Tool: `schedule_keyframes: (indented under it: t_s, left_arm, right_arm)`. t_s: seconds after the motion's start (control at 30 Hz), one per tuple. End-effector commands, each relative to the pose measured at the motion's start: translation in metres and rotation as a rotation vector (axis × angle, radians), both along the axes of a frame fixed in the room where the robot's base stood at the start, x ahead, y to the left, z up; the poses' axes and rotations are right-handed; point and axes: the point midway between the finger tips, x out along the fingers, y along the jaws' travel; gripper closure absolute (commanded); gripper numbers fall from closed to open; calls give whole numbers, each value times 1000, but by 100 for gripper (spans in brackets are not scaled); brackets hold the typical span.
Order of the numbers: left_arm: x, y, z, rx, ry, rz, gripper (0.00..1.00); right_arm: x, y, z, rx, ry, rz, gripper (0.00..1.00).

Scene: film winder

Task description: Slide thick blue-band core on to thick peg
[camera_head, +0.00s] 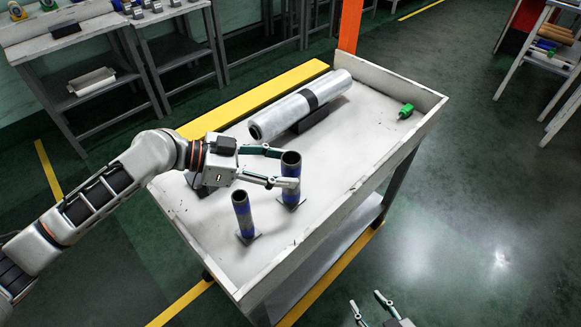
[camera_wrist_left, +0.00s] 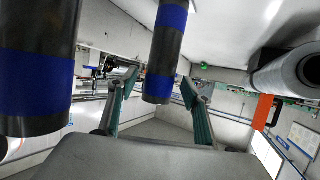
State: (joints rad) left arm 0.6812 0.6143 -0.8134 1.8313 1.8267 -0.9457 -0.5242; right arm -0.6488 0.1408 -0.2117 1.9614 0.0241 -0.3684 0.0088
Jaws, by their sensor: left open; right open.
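The thicker blue-band core (camera_head: 291,165) stands upright on a small dark square base on the cart top. My left gripper (camera_head: 282,168) is open, its fingers pointing at this core near its upper part. In the left wrist view, which looks upside down, the core (camera_wrist_left: 165,50) shows between the two open fingers (camera_wrist_left: 160,85), not clamped. A thinner blue-band core (camera_head: 243,214) stands upright nearer the front on a similar base; it also shows large at left in the wrist view (camera_wrist_left: 38,70). I cannot make out a bare thick peg. My right gripper (camera_head: 372,304) is open and empty at the bottom edge.
A large wrapped film roll (camera_head: 302,104) with a dark band lies on a dark support at the back of the cart (camera_head: 362,135). A small green object (camera_head: 406,110) lies at the far right. The cart has raised walls; its right half is mostly clear.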

Motion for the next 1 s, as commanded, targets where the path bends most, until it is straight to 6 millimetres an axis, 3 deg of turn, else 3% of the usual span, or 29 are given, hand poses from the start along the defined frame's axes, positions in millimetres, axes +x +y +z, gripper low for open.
schedule_keyframes:
  t_s: [0.2,0.4,0.6,1.0]
  left_arm:
    - [-8,43,17,3,-1,2,51]
    - [-14,72,30,2,0,2,51]
    - [-17,85,36,0,0,0,51]
    - [-17,86,37,-1,0,0,51]
  right_arm:
    - [0,1,0,1,-1,-1,60]
    - [0,1,0,2,-1,-1,60]
    - [0,1,1,3,-1,0,60]
    - [0,1,1,3,-1,0,60]
